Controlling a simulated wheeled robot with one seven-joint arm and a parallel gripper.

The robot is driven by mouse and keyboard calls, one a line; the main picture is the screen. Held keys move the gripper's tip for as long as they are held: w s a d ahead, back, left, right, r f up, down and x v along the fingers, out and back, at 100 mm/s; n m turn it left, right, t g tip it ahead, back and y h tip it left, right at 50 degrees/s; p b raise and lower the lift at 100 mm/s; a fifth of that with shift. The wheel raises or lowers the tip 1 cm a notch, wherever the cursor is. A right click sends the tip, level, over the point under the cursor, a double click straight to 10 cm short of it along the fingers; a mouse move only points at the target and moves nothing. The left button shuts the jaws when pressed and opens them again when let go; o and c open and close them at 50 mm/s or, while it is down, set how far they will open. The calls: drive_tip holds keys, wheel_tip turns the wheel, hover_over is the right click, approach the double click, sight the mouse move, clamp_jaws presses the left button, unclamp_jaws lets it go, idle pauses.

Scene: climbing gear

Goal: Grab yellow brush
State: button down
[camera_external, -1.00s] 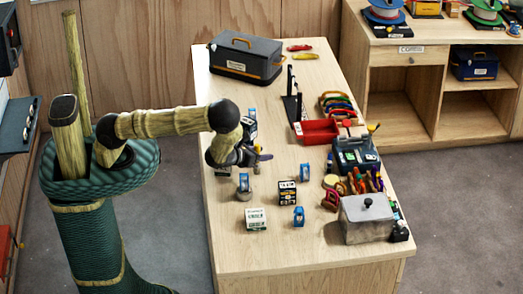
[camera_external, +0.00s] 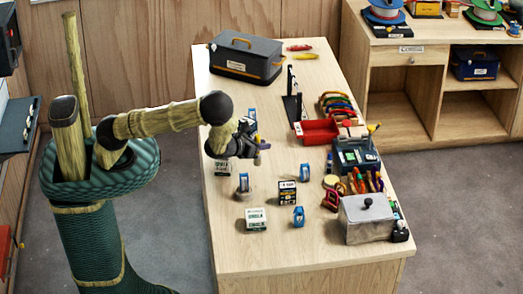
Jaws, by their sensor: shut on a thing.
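My gripper (camera_external: 257,147) is at the end of my arm, above the left half of the workbench. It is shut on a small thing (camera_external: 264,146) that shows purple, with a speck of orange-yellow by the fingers. Most of it is hidden, and I cannot tell if it is a brush. Several slim coloured handles, orange, yellow and purple, stand in a cluster (camera_external: 362,181) at the bench's right side, apart from my gripper. They are too small to tell which is a yellow brush. A yellow piece (camera_external: 373,128) also shows behind the grey-blue case.
Small boxes and blue rolls stand below my gripper, among them a white box (camera_external: 256,219) and a black box (camera_external: 287,193). A grey lidded bin (camera_external: 368,220), a red tray (camera_external: 317,132) and a dark toolbox (camera_external: 245,60) stand around. The bench front (camera_external: 270,255) is clear.

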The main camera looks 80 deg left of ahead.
wheel_tip(320, 180, up, 14)
drive_tip(key=shift+b, duration=0.4)
idle(0.5)
